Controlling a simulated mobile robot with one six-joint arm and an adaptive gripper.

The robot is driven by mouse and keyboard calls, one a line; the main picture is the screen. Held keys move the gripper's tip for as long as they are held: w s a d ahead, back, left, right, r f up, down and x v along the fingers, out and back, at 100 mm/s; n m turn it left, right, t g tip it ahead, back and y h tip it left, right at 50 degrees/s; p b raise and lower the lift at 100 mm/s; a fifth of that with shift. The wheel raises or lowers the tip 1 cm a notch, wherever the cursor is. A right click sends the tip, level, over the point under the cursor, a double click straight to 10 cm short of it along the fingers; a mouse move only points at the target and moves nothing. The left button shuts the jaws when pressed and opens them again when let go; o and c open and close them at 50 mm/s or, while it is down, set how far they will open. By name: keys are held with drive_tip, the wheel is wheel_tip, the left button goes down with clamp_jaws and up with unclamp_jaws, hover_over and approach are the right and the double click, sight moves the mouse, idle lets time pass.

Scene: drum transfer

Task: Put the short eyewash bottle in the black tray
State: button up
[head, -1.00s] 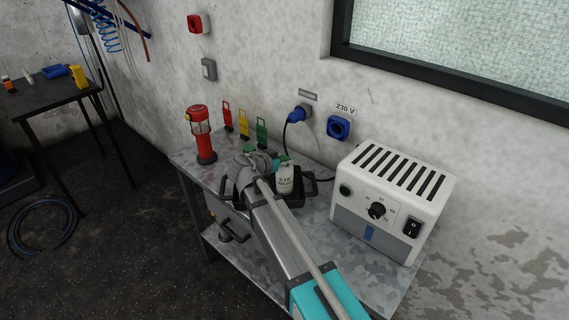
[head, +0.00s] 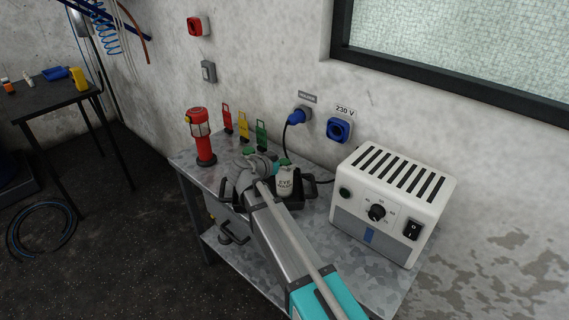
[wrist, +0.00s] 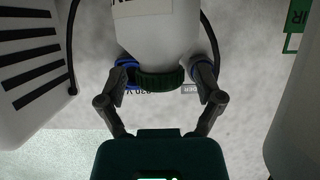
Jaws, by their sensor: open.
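A white eyewash bottle (head: 285,181) with a green cap stands in the black tray (head: 296,204), by the tray's right part. My gripper (wrist: 160,80) is open. In the wrist view its fingers are on either side of the green cap of this white bottle (wrist: 158,30), whose body fills the top middle.
A red lantern (head: 202,138) stands at the table's back left, with red, yellow and green tags (head: 261,135) on the wall side. A white power unit (head: 392,205) takes up the right. A blue plug (head: 300,117) hangs its cable behind the tray.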

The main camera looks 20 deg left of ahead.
drive_tip(key=shift+r, duration=0.2)
drive_tip(key=p+v, duration=0.4)
drive_tip(key=v, duration=0.8)
drive_tip(key=shift+p, duration=0.4)
drive_tip(key=shift+f, duration=0.1)
